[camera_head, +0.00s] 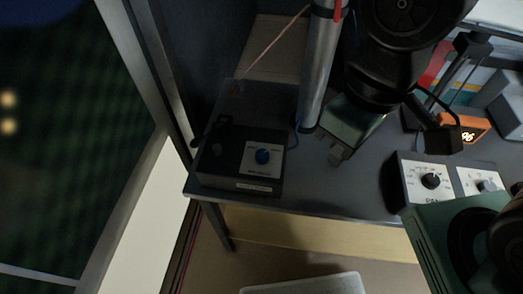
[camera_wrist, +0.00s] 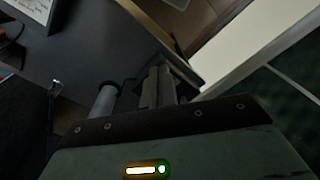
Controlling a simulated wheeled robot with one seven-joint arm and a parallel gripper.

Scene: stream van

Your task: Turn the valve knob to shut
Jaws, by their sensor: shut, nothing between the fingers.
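Two more knobs are at the right, a black one (camera_head: 431,181) and a grey one (camera_head: 488,186), each on a white panel. The labels are too small to tell which is the valve knob. My gripper (camera_head: 337,155) is shut and empty above the table, right of the blue knob and apart from it. The shut fingers also show in the wrist view (camera_wrist: 158,88); no knob is visible there.
A silver post (camera_head: 320,70) rises between the dark box and my gripper; it also shows in the wrist view (camera_wrist: 103,105). An orange display (camera_head: 473,130) and a black stand (camera_head: 470,60) are at the right. The dark table (camera_head: 340,195) is clear at its front middle.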

